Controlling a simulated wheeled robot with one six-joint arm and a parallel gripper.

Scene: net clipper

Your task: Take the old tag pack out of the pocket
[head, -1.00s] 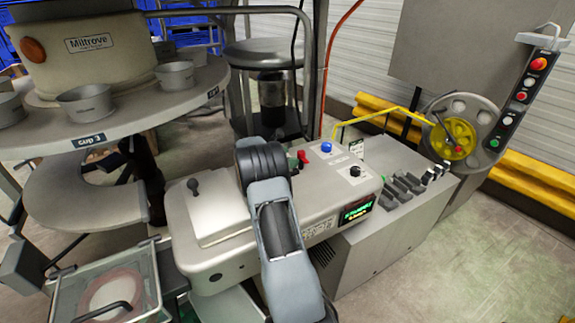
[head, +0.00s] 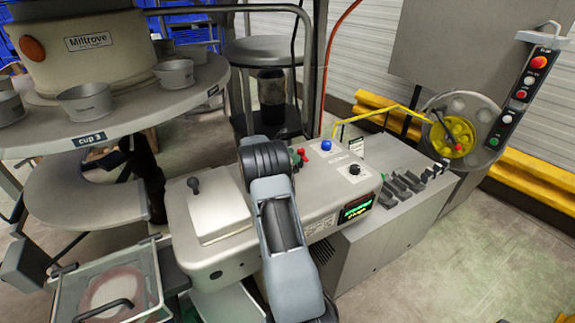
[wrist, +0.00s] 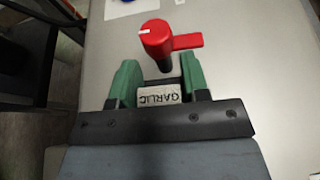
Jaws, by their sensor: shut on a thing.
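A pale pack lettered GARLIC (wrist: 158,97) sits between the green fingers of my gripper (wrist: 158,70) in the wrist view. My gripper is shut on it. Just beyond the fingertips stands a red lever (wrist: 160,38) on a dark stem, above the pale housing. In the head view my arm hides the pack, and only a bit of green finger shows beside the red lever (head: 300,151). The pocket is not clearly visible, so I cannot tell whether the pack is still partly in it.
The clipper's pale housing (head: 215,255) lies under my arm. A blue button (head: 326,145), a black knob (head: 354,170) and a lit display (head: 356,208) are to the right. The round cup table (head: 125,125) is at the left, and a yellow-hubbed reel (head: 455,135) at the right.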

